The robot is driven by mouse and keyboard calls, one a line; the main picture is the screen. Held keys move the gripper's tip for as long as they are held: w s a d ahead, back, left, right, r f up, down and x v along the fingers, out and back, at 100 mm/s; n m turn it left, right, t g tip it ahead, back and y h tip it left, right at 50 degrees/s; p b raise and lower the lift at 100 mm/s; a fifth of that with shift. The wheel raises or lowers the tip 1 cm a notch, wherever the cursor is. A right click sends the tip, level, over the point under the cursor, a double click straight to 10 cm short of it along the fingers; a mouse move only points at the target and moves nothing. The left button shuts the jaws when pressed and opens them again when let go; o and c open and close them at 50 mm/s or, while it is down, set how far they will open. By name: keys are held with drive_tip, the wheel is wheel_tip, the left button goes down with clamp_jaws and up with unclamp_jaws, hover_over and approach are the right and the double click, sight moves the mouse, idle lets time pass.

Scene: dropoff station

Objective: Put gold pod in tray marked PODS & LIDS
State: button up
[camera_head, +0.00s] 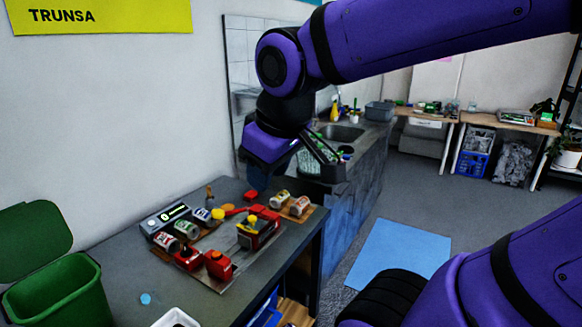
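My gripper (325,168) hangs above the far end of the grey table (120,262), pointing to the lower right, well above the objects. I cannot tell its finger gap or whether it holds anything. No gold pod can be made out for certain. A small yellow round item (217,213) lies among the cans, and a yellow piece (250,222) is on a red device. No PODS & LIDS label is readable. A white tray (172,318) is partly in view at the table's front edge, cut off by the picture's bottom.
A blue disc (146,299) lies on clear tabletop at the front left. A green bin (60,295) stands at the left. A sink counter (355,175) is behind.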

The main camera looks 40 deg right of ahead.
drive_tip(key=s+m, duration=0.1)
drive_tip(key=s+d+m, duration=0.1)
drive_tip(key=s+r+m, duration=0.1)
drive_tip(key=s, duration=0.1)
drive_tip(key=shift+d+r+t, duration=0.1)
drive_tip(key=shift+d+t, duration=0.05)
drive_tip(key=shift+t, duration=0.15)
